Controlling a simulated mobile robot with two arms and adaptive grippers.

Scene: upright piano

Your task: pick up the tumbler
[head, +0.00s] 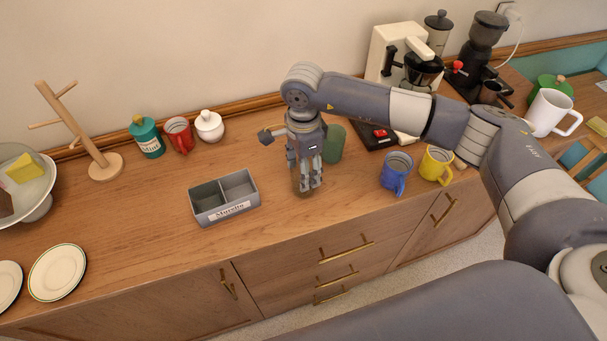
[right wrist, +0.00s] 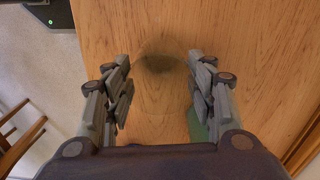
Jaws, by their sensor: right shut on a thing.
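The tumbler looks like a clear, see-through glass (head: 297,184); it is hard to make out against the wood. In the right wrist view its faint round rim and darker base (right wrist: 160,62) show between the fingers. My right gripper (head: 309,184) points down over the counter and is shut on the tumbler, one finger on each side. I cannot tell whether the glass touches the counter. The gripper hides part of it in the head view. My left gripper is not in view.
A green container (head: 334,143) stands close behind the gripper. A grey divided box (head: 224,212) is to its left. Blue (head: 395,175) and yellow (head: 436,165) mugs and a coffee maker (head: 398,55) are to the right. The counter's front edge is near.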

